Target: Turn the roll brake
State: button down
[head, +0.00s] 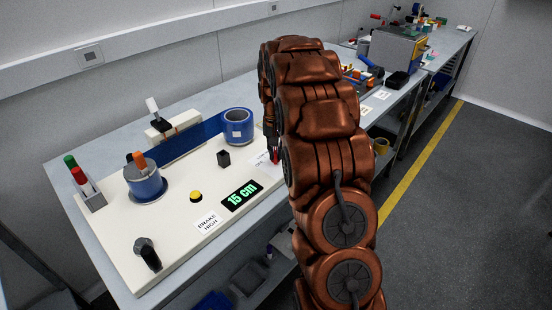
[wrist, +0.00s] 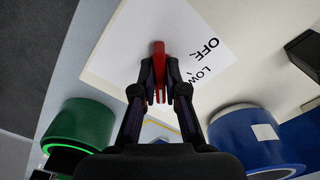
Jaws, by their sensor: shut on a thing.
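My gripper (wrist: 160,85) is shut on a red lever (wrist: 159,62), with a finger on each side of it. The lever stands on a white plate printed OFF and LOW (wrist: 200,62). In the head view my arm hides most of this spot, and only a bit of red (head: 275,157) shows below the gripper. The lever's exact setting cannot be told.
A blue roll (head: 238,127) and a second blue roll (head: 145,182) carry a blue web between them.

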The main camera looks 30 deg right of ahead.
aim_at(275, 153)
jog(key=shift+m+b, duration=0.75)
jog(key=shift+m, duration=0.45)
jog(key=c, duration=1.2)
grip_release()
notch_tip(275, 153, up, 12)
jog(key=shift+r, duration=0.1)
